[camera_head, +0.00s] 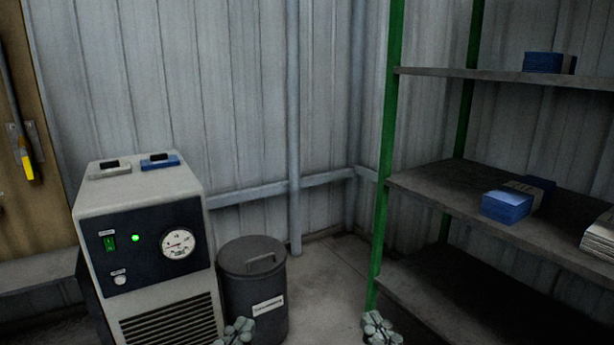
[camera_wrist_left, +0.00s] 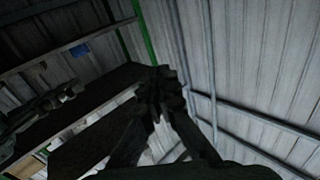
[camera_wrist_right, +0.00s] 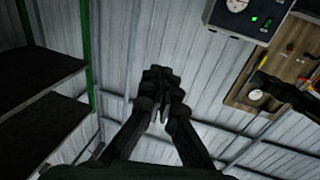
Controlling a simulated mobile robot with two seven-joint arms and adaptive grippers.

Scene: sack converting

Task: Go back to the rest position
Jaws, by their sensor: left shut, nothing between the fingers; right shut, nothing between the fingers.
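My left gripper (camera_head: 236,331) shows at the bottom edge of the head view, in front of the grey bin. It is shut and empty, and its dark fingers meet in the left wrist view (camera_wrist_left: 158,95). My right gripper (camera_head: 380,328) shows at the bottom edge of the head view, near the foot of the green shelf post. It is shut and empty, and its closed fingers also show in the right wrist view (camera_wrist_right: 161,92). Most of both arms is out of the head view.
A grey machine (camera_head: 165,200) with a gauge and green lamp stands at left. A lidded bin (camera_head: 255,300) stands beside it. A shelf with green posts (camera_head: 388,150) at right holds blue stacks (camera_head: 507,206). Bare floor (camera_head: 325,275) lies between bin and shelf. A tool board (camera_wrist_right: 290,75) hangs on the wall.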

